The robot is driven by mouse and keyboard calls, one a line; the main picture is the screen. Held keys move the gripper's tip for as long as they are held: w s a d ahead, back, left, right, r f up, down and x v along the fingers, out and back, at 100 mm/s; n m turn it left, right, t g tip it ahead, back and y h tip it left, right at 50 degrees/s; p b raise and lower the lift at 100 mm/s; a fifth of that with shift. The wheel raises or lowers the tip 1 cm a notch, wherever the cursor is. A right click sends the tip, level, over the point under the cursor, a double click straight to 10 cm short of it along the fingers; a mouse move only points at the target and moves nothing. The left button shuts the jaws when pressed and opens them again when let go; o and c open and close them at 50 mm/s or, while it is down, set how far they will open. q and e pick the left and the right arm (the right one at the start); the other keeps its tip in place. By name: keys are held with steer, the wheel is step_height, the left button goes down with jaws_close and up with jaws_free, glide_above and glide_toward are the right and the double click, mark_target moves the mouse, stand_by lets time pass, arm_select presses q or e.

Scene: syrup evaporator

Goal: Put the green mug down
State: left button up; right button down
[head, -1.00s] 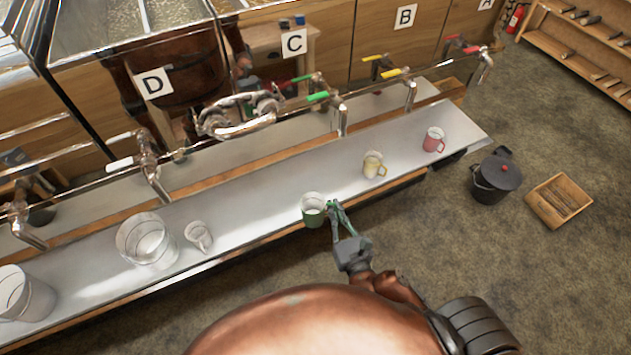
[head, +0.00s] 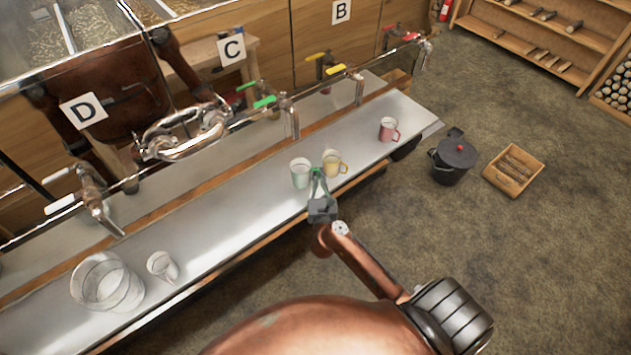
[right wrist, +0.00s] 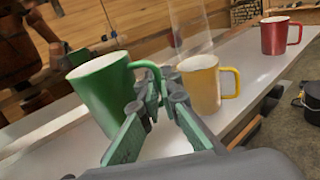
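The green mug (head: 300,173) is at the front part of the metal counter (head: 235,200), close to the left of the yellow mug (head: 333,163). It also shows large and slightly tilted in the right wrist view (right wrist: 103,92), with its handle toward my fingers. My right gripper (head: 318,180) is at the mug's right side, shut on its handle; the fingers (right wrist: 163,92) partly hide the grip. I cannot tell whether the mug's base touches the counter. My left gripper is not in view.
A red mug (head: 389,130) stands farther right on the counter. Taps line the back, one green-handled (head: 264,102). Bare counter lies between the jug and green mug.

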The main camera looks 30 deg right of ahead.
steer(key=w+f, duration=0.1)
steer(key=w+f+b, duration=0.1)
steer(key=w+f, duration=0.1)
steer(key=shift+d+f, duration=0.3)
steer(key=shift+d, duration=0.05)
steer(key=shift+f+b, duration=0.4)
steer(key=shift+f, duration=1)
steer(key=shift+f, duration=0.2)
steer(key=c, duration=2.2)
jaws_free()
steer(key=shift+o, duration=0.2)
steer(key=shift+r, duration=0.25)
steer(key=v, duration=1.2)
